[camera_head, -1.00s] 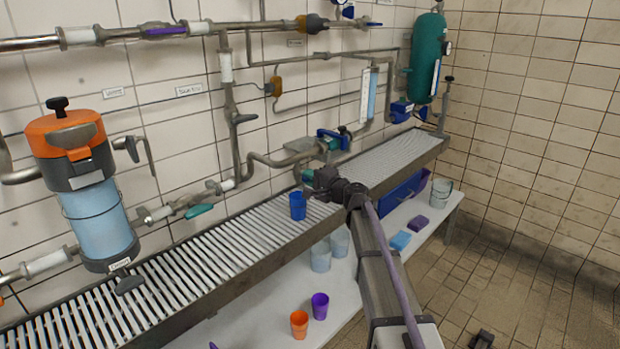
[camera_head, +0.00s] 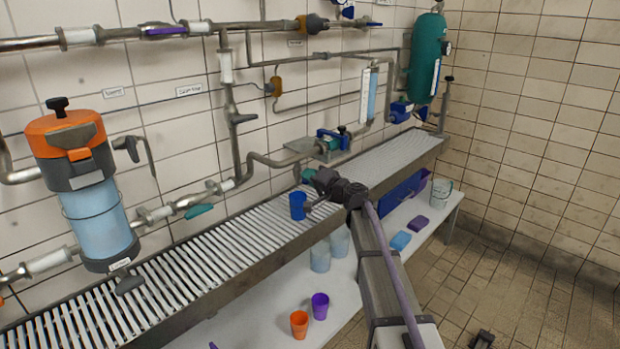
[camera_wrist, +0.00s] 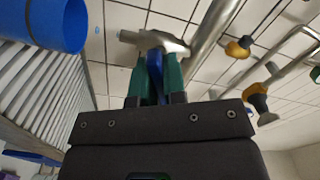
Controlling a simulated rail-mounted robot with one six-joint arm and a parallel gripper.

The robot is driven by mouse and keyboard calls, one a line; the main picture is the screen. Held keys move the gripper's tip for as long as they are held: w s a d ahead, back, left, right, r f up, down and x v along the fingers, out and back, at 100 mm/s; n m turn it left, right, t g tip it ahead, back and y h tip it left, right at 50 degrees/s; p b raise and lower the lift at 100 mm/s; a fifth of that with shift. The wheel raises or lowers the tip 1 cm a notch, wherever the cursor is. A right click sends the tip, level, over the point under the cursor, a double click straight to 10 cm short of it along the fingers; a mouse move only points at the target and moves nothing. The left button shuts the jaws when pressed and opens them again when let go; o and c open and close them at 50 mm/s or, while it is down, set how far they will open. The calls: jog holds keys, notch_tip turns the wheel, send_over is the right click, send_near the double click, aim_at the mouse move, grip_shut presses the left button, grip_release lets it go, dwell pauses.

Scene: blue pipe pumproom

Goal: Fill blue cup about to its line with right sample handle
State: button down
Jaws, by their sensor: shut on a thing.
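The blue cup (camera_head: 297,205) stands upright on the slatted rack, just left of my wrist. Its side also shows large at the upper left of the wrist view (camera_wrist: 42,22). My gripper (camera_wrist: 153,68) has its green fingers closed around a narrow blue handle (camera_wrist: 155,77), with a metal tap fitting (camera_wrist: 153,41) just beyond the fingertips. The handle and fingers are mostly hidden behind my wrist in the head view. The cup is apart from the fingers.
The slatted rack (camera_head: 190,270) runs along the tiled wall under several pipes. Another teal handle (camera_head: 199,211) is on the pipe to the left. Orange (camera_head: 299,324) and purple (camera_head: 320,306) cups stand on the lower shelf. The floor at right is mostly clear.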

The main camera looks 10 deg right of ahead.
jog(key=shift+n, duration=1.2)
jog(key=c, duration=1.2)
grip_release()
jog(key=v, duration=1.1)
jog(key=shift+w, duration=0.1)
